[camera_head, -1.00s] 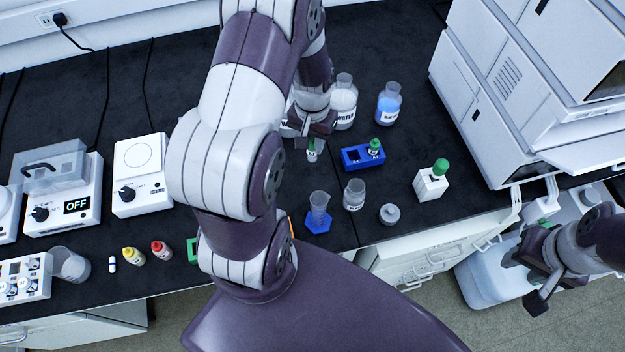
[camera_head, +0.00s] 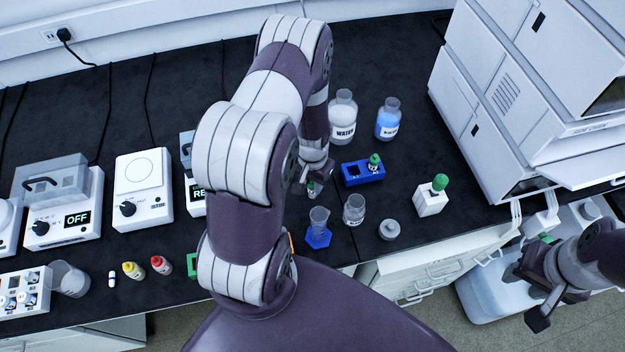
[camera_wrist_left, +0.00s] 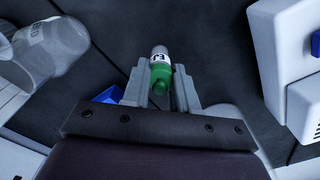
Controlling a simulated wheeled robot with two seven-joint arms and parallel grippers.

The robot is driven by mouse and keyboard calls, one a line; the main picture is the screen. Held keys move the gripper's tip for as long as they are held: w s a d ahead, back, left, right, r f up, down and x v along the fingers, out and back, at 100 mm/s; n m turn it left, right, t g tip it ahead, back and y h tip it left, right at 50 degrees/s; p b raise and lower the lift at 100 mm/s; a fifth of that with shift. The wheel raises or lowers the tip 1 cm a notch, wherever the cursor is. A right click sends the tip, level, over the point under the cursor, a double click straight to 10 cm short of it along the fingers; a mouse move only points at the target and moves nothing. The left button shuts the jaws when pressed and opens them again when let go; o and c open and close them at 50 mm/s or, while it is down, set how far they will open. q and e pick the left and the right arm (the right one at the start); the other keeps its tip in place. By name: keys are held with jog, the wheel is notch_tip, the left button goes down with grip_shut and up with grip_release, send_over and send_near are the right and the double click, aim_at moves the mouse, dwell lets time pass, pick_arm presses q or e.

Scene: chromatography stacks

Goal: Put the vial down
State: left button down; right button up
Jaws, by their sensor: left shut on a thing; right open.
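My left gripper (camera_head: 313,178) is shut on a small vial (camera_head: 314,189). The left wrist view shows the vial (camera_wrist_left: 161,58) with a green cap and a white label between the fingers (camera_wrist_left: 160,82). The vial hangs just left of the blue rack (camera_head: 363,178) and behind the blue-footed cylinder; I cannot tell whether it touches the bench. The rack holds another green-capped vial (camera_head: 374,163) at its right end, and its left part looks empty. My right gripper (camera_head: 535,287) is open and empty, off the bench's front edge at the lower right.
A graduated cylinder (camera_head: 319,217), a glass bottle (camera_head: 354,209) and a grey lidded pot (camera_head: 389,230) stand close in front. A water bottle (camera_head: 343,118) and a blue-liquid bottle (camera_head: 388,120) stand behind the rack. A white block (camera_head: 431,202) with a green cap stands right.

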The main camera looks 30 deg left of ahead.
pick_arm(q)
jog(key=c, duration=0.9)
grip_release()
jog(key=shift+f, duration=0.1)
notch_tip(320, 180, up, 12)
jog(key=shift+m+t, duration=0.4)
jog(key=shift+t, duration=0.3)
jog(key=s+d+r, duration=0.2)
jog(key=d+r, duration=0.1)
jog(key=s+d+r, duration=0.2)
jog(key=d+r, duration=0.1)
jog(key=s+d+r, duration=0.2)
jog(key=d+r, duration=0.1)
jog(key=d, duration=0.1)
jog(key=shift+r, duration=0.35)
